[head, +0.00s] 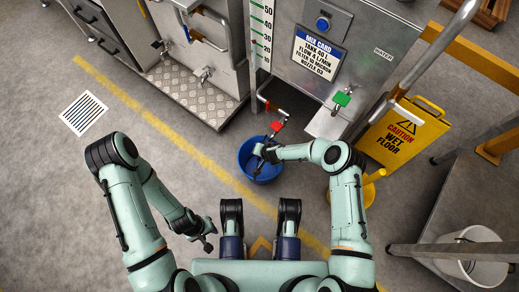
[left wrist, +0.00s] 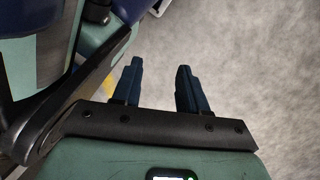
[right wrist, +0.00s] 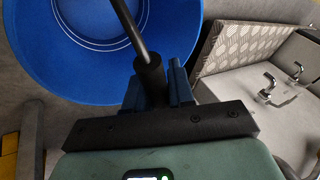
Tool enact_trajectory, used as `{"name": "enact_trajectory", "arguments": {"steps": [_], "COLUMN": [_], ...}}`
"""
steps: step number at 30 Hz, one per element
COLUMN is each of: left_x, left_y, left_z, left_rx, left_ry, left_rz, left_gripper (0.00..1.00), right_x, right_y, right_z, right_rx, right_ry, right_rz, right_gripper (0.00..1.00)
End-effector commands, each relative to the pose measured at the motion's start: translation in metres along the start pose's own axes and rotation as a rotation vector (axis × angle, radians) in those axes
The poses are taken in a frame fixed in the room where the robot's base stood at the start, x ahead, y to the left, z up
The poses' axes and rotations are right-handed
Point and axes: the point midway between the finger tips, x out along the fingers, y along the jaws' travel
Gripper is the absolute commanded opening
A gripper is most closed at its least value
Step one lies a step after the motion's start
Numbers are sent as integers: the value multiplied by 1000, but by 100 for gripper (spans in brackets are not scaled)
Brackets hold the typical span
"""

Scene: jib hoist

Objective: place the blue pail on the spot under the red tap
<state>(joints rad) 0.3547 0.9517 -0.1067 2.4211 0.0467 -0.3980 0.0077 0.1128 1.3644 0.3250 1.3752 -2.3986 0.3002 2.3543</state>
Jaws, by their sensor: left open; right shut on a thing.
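The blue pail (head: 247,163) is near the middle of the head view, just in front of the red tap (head: 277,125). The tap's spout reaches toward the pail's far rim. I cannot tell whether the pail rests on the floor or hangs. My right gripper (head: 266,152) is shut on the black grip of the pail's handle (right wrist: 126,22). In the right wrist view the pail (right wrist: 60,55) fills the upper left, its ringed inside empty. My left gripper (head: 207,234) is open and empty, low over the floor; its fingers (left wrist: 160,88) stand apart. The spot under the tap is not visible.
A steel tank with a sign (head: 320,50) stands behind the pail, with a green tap (head: 342,98) to the right. A yellow wet-floor sign (head: 405,130) and a table with a white bucket (head: 475,250) are at right. Floor at left is clear.

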Motion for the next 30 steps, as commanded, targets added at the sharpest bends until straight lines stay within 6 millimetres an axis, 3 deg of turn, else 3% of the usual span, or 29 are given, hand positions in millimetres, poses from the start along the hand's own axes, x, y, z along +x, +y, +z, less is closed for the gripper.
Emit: {"name": "enact_trajectory", "arguments": {"steps": [3,4,6,17,20,30], "left_x": [0,0,0,-1,-7,-46], "left_y": [0,0,0,0,7,43], "left_z": [0,0,0,0,-7,-45], "left_rx": [0,0,0,0,10,60], "left_ry": [0,0,0,1,31,195], "left_rz": [0,0,0,1,14,85], "left_gripper": [43,43,43,43,43,43], "right_x": [3,2,2,-2,-16,-90], "right_y": [1,1,1,0,1,0], "right_z": [1,1,1,-1,0,-1], "right_rx": [1,1,0,0,6,2], "right_ry": [0,0,0,0,-1,0], "right_rz": [-1,-1,-1,0,1,0], "right_gripper": [0,33,49,49,49,49]}}
